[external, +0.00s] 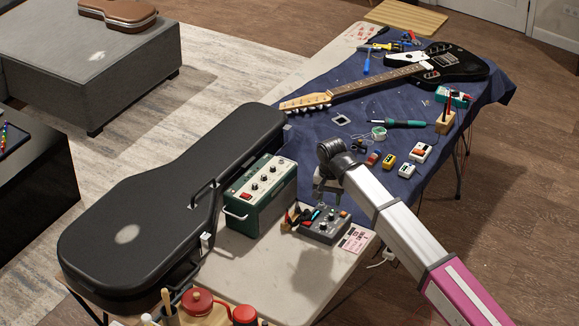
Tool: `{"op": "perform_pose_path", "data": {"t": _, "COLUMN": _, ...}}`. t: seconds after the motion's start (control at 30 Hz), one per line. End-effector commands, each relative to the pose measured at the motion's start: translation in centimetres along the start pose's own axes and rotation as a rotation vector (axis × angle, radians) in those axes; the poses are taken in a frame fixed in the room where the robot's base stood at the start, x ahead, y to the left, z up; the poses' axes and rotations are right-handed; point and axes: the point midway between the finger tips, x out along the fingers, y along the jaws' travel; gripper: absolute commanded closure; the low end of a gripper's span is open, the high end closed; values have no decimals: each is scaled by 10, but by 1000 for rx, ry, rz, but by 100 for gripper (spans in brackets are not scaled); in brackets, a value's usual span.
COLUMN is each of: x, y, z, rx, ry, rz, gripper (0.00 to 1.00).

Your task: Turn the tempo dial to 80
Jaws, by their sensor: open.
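A grey box with several small knobs (325,226) lies on the pale bare end of the table, right of the green amplifier. A green amplifier (258,197) with a row of knobs on top and a red part on its front stands beside it. Which knob is the tempo dial, and any numbers, are too small to tell. My gripper (326,188) points down above the far side of the grey box and looks apart from it. It is open, with nothing seen between its fingers. My arm comes in from the lower right.
A black guitar case (160,220) lies left of the amplifier. Small coloured pedals (389,161), a soldering iron (400,123) and a black guitar (445,65) lie on the blue cloth behind. A red pot (197,301) stands at the front. Bare table lies in front of the grey box.

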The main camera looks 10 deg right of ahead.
Motion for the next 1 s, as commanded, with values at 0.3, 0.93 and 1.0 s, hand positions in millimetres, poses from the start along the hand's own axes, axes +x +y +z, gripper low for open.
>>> {"op": "perform_pose_path", "data": {"t": 0.3, "x": 10, "y": -13, "z": 7, "rx": 34, "ry": -1, "rz": 1, "gripper": 53}}
{"op": "perform_pose_path", "data": {"t": 0.93, "x": 97, "y": -13, "z": 6, "rx": 31, "ry": 0, "rz": 0, "gripper": 53}}
{"op": "perform_pose_path", "data": {"t": 1.0, "x": 99, "y": -13, "z": 6, "rx": 31, "ry": 1, "rz": 0, "gripper": 53}}
